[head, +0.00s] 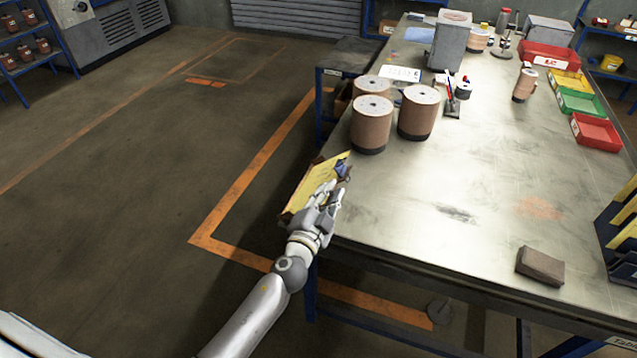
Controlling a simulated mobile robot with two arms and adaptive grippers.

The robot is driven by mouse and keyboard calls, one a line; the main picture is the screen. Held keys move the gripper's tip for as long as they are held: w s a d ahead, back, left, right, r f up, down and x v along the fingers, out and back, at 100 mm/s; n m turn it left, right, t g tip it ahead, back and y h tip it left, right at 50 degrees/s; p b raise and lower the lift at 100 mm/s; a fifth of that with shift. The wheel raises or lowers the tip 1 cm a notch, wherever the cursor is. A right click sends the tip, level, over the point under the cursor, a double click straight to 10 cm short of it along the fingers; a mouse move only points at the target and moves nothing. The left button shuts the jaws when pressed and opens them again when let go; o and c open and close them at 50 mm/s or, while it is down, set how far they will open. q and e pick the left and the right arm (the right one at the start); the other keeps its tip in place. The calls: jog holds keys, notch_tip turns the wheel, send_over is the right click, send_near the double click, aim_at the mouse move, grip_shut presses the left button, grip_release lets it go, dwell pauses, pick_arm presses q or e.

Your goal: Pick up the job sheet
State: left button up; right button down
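A flat yellow sheet-like item (302,192) with a brownish edge is at the near left edge of the workbench (480,200), partly out beyond it. It looks like the job sheet, but no writing is readable. My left gripper (330,190) is right at this item and covers its right part. The fingers point away from me; whether they are closed on the item is hidden. A white printed sheet (400,73) lies farther back on the bench, behind the discs. My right gripper is not in view.
Coloured trays (595,131) line the right edge. A brown block (540,265) lies near the front. The bench middle is clear.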

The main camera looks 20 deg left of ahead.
pick_arm(q)
grip_shut()
jog(key=shift+r, duration=0.15)
jog(key=shift+r+p, duration=0.35)
jog(key=shift+r, duration=0.15)
jog(key=shift+s+a+f, duration=0.15)
jog(key=shift+s, duration=0.15)
jog(key=s+a+r+p, duration=0.1)
jog(key=s+r+p, duration=0.1)
jog(key=r, duration=1.2)
jog(key=shift+s+a, duration=0.2)
jog(key=shift+s, duration=0.3)
